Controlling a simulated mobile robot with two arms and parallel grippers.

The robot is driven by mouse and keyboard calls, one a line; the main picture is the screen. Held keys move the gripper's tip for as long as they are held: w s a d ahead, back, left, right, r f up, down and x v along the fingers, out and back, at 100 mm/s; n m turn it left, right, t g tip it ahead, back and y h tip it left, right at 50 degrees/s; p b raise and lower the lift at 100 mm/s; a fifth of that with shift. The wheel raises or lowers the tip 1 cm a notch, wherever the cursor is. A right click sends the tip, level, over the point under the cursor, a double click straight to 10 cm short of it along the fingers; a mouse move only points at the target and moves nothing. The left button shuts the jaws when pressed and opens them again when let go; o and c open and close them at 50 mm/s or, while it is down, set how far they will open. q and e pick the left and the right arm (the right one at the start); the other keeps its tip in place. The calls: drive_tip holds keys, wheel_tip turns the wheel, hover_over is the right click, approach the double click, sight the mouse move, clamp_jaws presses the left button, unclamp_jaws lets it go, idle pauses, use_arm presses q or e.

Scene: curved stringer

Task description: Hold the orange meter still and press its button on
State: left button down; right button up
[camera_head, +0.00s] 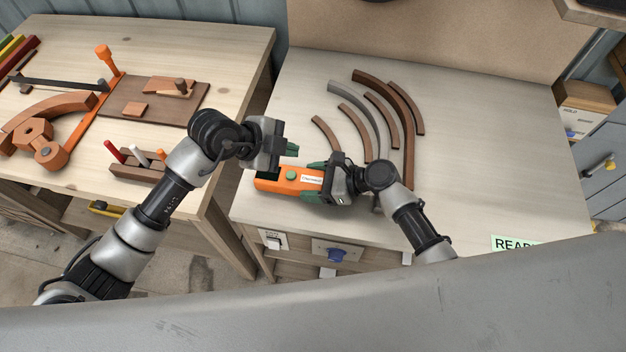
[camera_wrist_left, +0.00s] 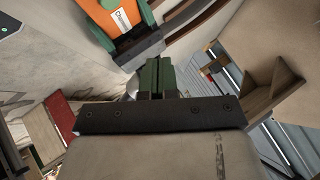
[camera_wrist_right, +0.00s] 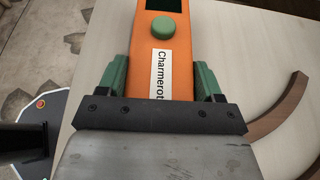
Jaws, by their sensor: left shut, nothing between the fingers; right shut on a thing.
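The orange meter (camera_head: 271,183) lies on the right-hand pale table near its front left corner. In the right wrist view the meter (camera_wrist_right: 142,55) shows a round green button (camera_wrist_right: 166,29), a white label reading "Charmerot" and part of a dark screen. My right gripper (camera_head: 318,180) is shut on the meter, its green fingers (camera_wrist_right: 160,80) on both sides of the body. My left gripper (camera_head: 291,149) is shut and empty, above and just behind the meter. In the left wrist view its closed green fingertips (camera_wrist_left: 157,72) are apart from the meter (camera_wrist_left: 122,18).
Several curved brown and grey strips (camera_head: 385,110) lie on the table behind and right of the meter. A workbench (camera_head: 235,50) at the left holds orange tools and a wooden block with pegs (camera_head: 140,170). A gap separates the two tables. The table's right part is clear.

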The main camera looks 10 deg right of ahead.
sight(291, 176)
use_arm(q)
drive_tip(key=shift+f, duration=3.35)
drive_tip(key=shift+f, duration=0.1)
drive_tip(key=shift+f, duration=0.35)
drive_tip(key=shift+r, duration=0.45)
drive_tip(key=shift+r, duration=3.05)
